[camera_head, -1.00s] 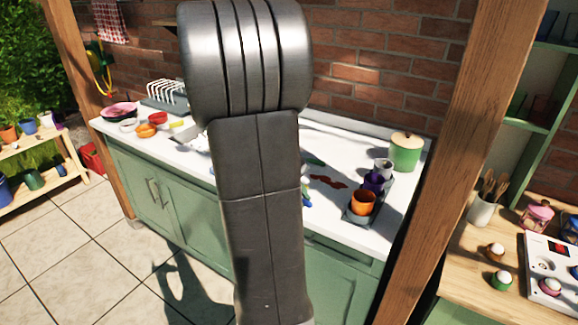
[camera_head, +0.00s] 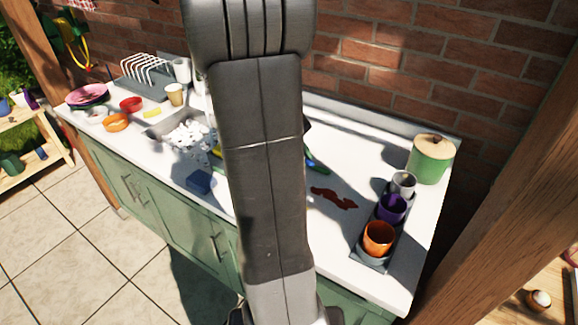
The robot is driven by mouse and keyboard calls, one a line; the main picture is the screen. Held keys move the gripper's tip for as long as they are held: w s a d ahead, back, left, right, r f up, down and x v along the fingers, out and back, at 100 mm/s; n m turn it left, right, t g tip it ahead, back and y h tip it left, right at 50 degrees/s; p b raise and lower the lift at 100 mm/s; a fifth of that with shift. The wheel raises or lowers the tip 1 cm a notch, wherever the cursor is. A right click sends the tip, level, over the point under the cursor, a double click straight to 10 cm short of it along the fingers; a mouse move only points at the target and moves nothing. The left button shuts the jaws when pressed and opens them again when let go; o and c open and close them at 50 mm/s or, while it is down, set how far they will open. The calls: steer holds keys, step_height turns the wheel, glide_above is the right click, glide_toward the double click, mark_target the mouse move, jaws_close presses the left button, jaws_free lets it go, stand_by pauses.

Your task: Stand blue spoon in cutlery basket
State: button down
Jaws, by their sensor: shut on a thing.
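My gripper is not visible; my own arm covers the middle of the view. No blue spoon can be made out for certain. A small blue and green piece (camera_head: 316,163) shows at the right edge of my arm, over the white counter; I cannot tell what it is. No cutlery basket is clearly recognisable. A dark grey holder (camera_head: 371,262) at the right end of the counter carries an orange cup (camera_head: 378,238), a purple cup (camera_head: 391,208) and a whitish cup (camera_head: 403,183) in a row.
The white counter (camera_head: 330,240) has a reddish-brown stain (camera_head: 333,198). A green lidded pot (camera_head: 430,160) stands at the back right. A sink with white foam (camera_head: 188,133), a blue block (camera_head: 199,181), bowls and a dish rack (camera_head: 147,75) are on the left. A wooden post (camera_head: 500,165) stands at the right.

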step_height(320, 180, down, 10)
steer(key=shift+s+r, duration=0.1)
steer(key=shift+r, duration=0.1)
stand_by(0.3)
steer(key=shift+f, duration=0.25)
steer(key=c, duration=1.4)
jaws_free()
steer(key=shift+r, duration=0.1)
steer(key=shift+c, duration=0.2)
steer(key=shift+a+r, duration=0.2)
steer(key=shift+r, duration=0.35)
steer(key=v, duration=1.1)
steer(key=shift+a, duration=0.1)
